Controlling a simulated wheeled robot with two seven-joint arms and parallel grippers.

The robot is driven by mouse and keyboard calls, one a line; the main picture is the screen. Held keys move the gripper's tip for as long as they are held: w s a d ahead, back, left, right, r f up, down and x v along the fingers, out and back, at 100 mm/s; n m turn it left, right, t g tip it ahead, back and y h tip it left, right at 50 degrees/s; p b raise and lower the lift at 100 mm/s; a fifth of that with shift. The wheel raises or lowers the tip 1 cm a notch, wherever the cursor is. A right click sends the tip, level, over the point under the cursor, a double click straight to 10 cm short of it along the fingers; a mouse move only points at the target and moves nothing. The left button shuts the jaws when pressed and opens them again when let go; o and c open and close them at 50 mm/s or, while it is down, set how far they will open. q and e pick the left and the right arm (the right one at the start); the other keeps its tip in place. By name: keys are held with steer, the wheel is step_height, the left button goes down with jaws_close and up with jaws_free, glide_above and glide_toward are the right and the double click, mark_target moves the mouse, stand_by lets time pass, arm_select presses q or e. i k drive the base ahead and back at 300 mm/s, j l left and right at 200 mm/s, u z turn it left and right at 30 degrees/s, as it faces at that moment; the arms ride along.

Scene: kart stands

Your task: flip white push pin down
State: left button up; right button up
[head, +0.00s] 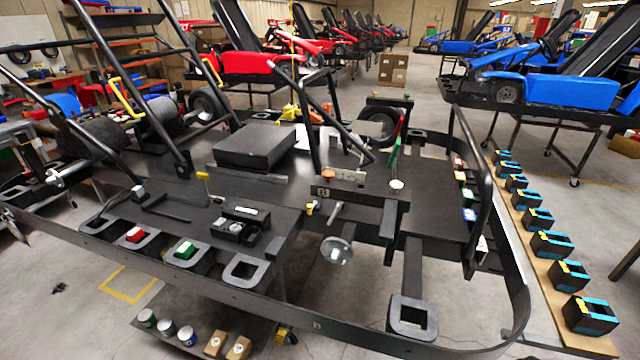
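Several small white-topped pieces sit on the black kart frame (270,310), and I cannot tell for sure which is the white push pin. One is a round white cap (396,184) on the right-centre panel, facing up. Another is a small white-topped piece (138,191) on the left part of the frame. A third white piece (54,176) is at the far left rail. All are small, so their tilt is hard to read. Neither of my grippers shows in the head view.
A black box (254,145) lies mid-frame. Black bars rise across the frame.

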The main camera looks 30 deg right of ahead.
mark_target(396, 185)
steer(key=z, duration=1.3)
steer(key=i+u, duration=0.1)
